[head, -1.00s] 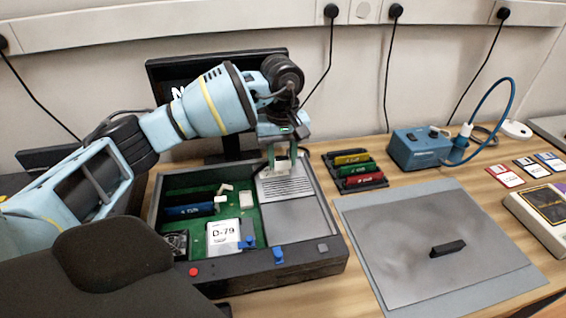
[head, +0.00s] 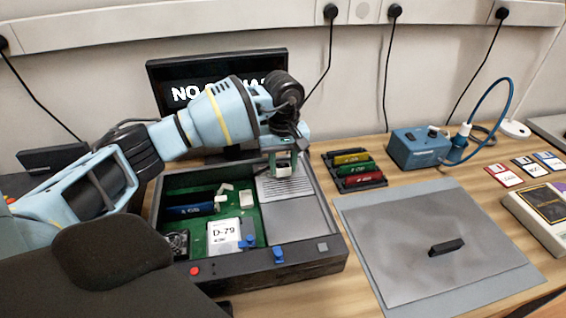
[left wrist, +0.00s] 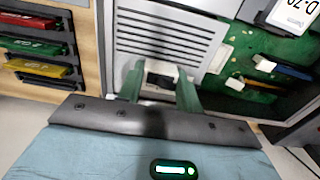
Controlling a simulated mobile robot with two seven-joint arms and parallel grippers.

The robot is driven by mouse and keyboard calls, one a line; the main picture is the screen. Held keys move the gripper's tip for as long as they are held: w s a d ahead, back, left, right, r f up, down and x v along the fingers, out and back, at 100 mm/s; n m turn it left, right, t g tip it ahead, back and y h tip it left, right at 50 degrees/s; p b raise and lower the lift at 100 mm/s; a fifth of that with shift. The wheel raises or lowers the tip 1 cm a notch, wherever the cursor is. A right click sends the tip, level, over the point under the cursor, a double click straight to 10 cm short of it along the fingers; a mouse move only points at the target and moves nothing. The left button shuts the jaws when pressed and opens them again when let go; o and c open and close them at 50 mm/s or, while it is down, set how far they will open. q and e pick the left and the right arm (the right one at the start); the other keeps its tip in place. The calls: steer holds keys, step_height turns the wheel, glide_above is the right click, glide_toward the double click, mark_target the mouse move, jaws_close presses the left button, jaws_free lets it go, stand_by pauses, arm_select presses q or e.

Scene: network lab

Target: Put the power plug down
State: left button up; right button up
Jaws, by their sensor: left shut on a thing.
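My left gripper (head: 283,166) is over the vented grey unit (head: 285,188) at the back right of the open case (head: 335,238). Its green fingers are shut on a small pale block with a dark face, which I take to be the power plug (left wrist: 161,76). In the left wrist view it sits between the two fingers (left wrist: 160,88), with the slotted grey cover (left wrist: 150,45) behind it. The fingers hide most of the plug in the head view. I cannot tell whether it touches the unit. My right gripper is not in view.
The case also holds a green board with a white D-79 box (head: 223,236). A rack of coloured modules (head: 355,170), a blue box with a cable (head: 418,149) and a grey mat (head: 400,250) bearing a black bar (head: 447,247) are to the right. The mat is mostly clear.

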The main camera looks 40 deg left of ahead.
mark_target(283, 166)
arm_select(q)
steer(key=shift+f, duration=0.4)
steer(key=shift+f, duration=0.2)
steer(key=o, duration=1.2)
steer(key=shift+r, duration=0.1)
steer(key=shift+r, duration=0.3)
step_height(283, 166, up, 12)
steer(key=shift+r, duration=0.2)
